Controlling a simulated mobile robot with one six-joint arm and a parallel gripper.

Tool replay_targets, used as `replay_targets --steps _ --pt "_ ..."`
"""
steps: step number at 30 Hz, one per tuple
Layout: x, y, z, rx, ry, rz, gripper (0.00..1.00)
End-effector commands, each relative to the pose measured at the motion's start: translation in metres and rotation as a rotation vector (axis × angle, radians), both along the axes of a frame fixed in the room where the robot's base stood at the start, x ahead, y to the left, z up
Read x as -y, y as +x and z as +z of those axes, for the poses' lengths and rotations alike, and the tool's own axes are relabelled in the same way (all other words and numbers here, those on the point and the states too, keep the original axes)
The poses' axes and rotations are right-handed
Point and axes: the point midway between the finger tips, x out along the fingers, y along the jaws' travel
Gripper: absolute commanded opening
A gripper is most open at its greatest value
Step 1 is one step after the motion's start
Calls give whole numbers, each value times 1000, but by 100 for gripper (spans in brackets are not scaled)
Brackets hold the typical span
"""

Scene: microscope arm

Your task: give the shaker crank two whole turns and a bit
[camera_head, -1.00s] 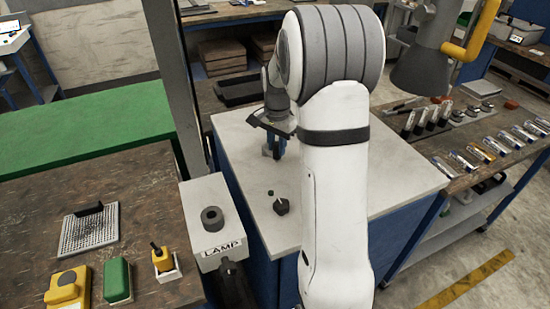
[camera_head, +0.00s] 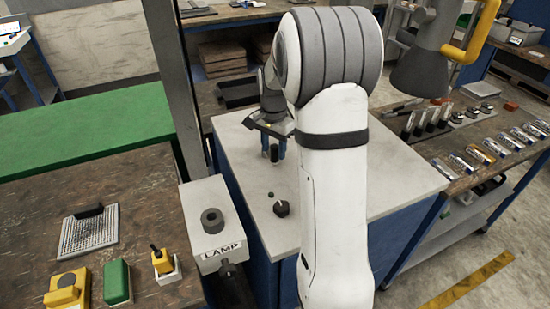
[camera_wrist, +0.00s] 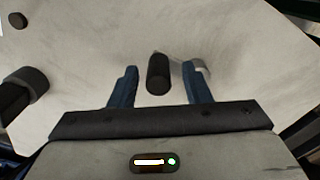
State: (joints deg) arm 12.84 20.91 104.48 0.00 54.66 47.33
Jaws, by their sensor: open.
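The shaker crank's handle looks like a dark upright peg (camera_wrist: 158,73) on the pale bench top. It also shows as a small dark post in the head view (camera_head: 274,154). My gripper (camera_wrist: 163,68) is open, with one blue finger on each side of the peg and a visible gap to each. In the head view my gripper (camera_head: 273,150) is over the far part of the white-topped bench. A pale metal piece (camera_wrist: 201,66) shows beside the right finger. The rest of the crank is mostly hidden.
The knob also shows at left in the wrist view (camera_wrist: 22,95). A grey LAMP box (camera_head: 205,240) stands left of the bench.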

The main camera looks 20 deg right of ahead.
Motion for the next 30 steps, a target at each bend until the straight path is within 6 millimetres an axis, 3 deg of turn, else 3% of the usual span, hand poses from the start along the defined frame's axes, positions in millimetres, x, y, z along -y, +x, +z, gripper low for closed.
replay_targets --steps 22,30 --pt "0 0 75 1 0 0 44" --pt "0 0 79 0 0 0 44"
